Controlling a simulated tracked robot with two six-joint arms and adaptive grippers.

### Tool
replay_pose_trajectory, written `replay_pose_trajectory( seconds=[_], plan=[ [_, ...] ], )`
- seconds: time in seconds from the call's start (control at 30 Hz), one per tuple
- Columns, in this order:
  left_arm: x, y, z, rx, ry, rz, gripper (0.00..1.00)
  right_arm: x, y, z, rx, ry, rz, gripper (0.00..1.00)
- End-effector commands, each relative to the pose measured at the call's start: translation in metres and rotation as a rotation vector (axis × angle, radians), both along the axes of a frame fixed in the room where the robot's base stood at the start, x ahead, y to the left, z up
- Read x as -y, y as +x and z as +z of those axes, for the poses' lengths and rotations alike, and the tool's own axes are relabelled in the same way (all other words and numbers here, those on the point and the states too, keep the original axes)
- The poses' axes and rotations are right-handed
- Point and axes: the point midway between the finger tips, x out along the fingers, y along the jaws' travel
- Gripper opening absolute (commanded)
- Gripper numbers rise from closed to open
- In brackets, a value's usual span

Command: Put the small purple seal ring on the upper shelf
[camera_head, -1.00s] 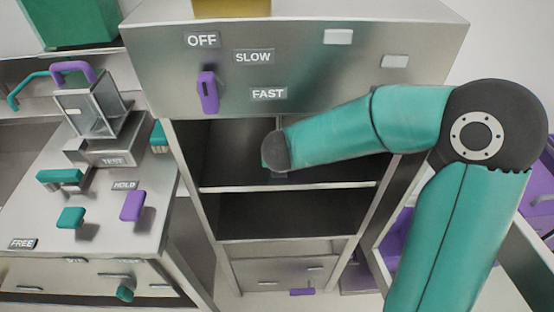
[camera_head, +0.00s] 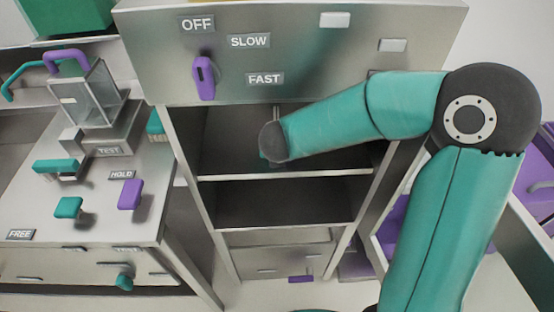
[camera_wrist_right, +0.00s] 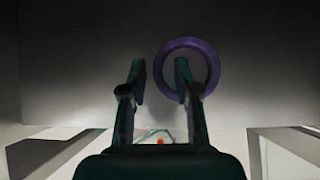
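My right arm reaches into the upper shelf compartment (camera_head: 215,145) of the steel cabinet in the head view; its gripper is hidden there by the arm and by shadow. In the right wrist view my right gripper (camera_wrist_right: 160,75) is open, its two fingers apart. The purple seal ring (camera_wrist_right: 187,43) shows against a plain grey surface at the fingertips. The ring's left side lies between the fingers, and the right finger overlaps the ring's opening. I cannot tell whether the ring touches a finger. My left gripper is not in view.
The cabinet's front panel (camera_head: 300,55) overhangs the shelves, with a purple switch (camera_head: 203,78). A lower shelf compartment (camera_head: 285,203) looks empty. A bench (camera_head: 105,215) with teal and purple knobs stands at left. An open drawer with purple contents (camera_head: 538,190) is at right.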

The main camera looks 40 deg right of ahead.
Motion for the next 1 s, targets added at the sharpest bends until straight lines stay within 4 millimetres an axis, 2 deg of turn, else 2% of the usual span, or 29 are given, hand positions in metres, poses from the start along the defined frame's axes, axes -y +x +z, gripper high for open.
replay_pose_trajectory(
  seconds=[0.17,0.33,0.4,0.7,0.83,1.0],
  plan=[
    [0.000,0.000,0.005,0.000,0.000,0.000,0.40,-0.007,-0.010,0.018,0.004,0.001,0.001,0.31],
    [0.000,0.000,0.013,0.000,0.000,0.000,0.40,-0.018,-0.030,0.046,0.007,0.001,0.004,0.31],
    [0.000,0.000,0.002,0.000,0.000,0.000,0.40,-0.028,-0.047,0.037,0.003,0.000,0.008,0.31],
    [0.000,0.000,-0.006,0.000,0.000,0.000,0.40,-0.062,-0.106,0.038,0.003,0.000,0.008,0.31],
    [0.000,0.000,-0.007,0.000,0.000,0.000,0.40,-0.071,-0.122,0.039,0.001,0.000,0.005,0.31],
    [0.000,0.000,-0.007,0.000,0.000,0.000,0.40,-0.075,-0.131,0.039,0.001,0.000,0.003,0.31]
  ],
)
